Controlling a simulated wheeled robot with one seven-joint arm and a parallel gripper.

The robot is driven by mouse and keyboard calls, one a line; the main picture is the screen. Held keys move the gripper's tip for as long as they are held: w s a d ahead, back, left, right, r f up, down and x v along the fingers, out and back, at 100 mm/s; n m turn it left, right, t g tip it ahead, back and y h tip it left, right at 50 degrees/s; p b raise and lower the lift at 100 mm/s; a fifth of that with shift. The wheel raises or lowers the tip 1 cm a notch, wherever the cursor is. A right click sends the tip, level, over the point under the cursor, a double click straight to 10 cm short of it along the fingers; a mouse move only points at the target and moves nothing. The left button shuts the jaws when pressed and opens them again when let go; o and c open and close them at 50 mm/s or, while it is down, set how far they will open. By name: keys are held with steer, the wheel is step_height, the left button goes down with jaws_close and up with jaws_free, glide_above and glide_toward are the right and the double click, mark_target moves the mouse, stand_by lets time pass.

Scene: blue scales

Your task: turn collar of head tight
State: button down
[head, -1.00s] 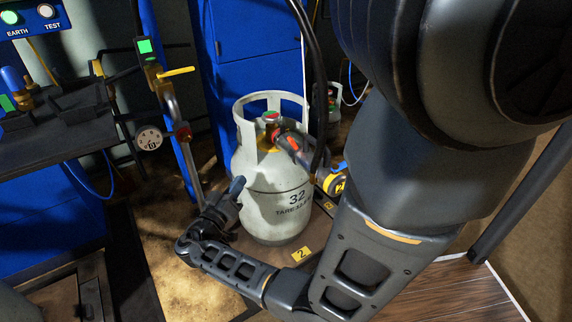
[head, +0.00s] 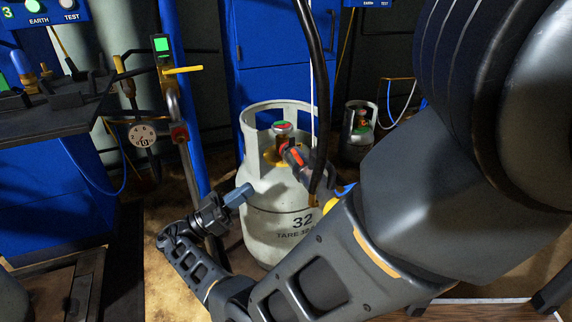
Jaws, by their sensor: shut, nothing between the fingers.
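A pale grey gas cylinder (head: 262,235) marked 32 stands upright in the middle of the head view. A valve with a red and green top (head: 283,128) sits inside its collar ring. The filling head (head: 296,160), dark with red-orange parts, is at the valve's right side, with a black hose beside it. I cannot tell how tightly its collar sits. My gripper (head: 243,193), with blue fingertips, is shut and empty. It is at the cylinder's left shoulder in the picture, lower than the filling head and apart from it. My forearm hides the cylinder's lower right.
A black hose (head: 316,80) hangs down close to the cylinder's right. A blue post with a yellow lever (head: 183,70) and a round gauge (head: 143,135) stand at left. A dark bench (head: 60,122) is at far left.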

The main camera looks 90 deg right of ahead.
mark_target(297, 157)
steer(key=p+x, duration=0.6)
steer(key=x, duration=0.6)
stand_by(0.3)
steer(key=shift+s+d, duration=0.1)
steer(key=shift+s, duration=0.05)
